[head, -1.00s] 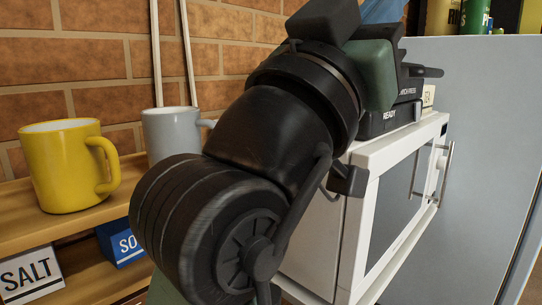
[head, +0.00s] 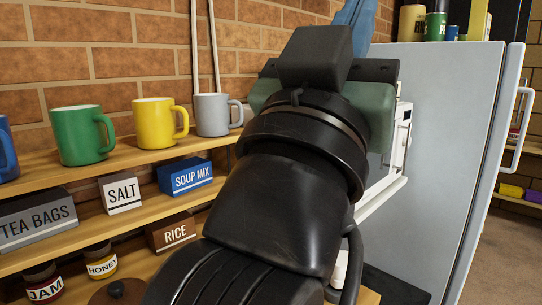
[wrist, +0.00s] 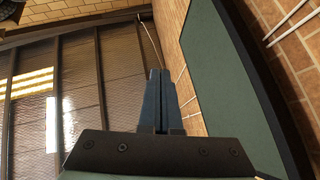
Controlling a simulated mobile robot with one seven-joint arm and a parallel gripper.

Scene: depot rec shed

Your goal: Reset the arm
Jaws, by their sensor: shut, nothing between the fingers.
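My gripper shows in the wrist view (wrist: 160,100) with its two dark blue fingers pressed together and nothing between them. The fingers point away from the camera, with a brick wall and a large paned window beyond them. In the head view my black and green arm rises through the middle of the picture. The blue fingers (head: 357,27) show partly behind it at the top, and their tips are cut off by the frame. No object touches them.
Left of my arm, wall shelves hold a green mug (head: 82,136), a yellow mug (head: 154,124), a grey mug (head: 211,115), boxes and jars. A white microwave (head: 385,190) is mostly hidden behind my arm. A grey fridge (head: 445,130) stands right, with cans on top.

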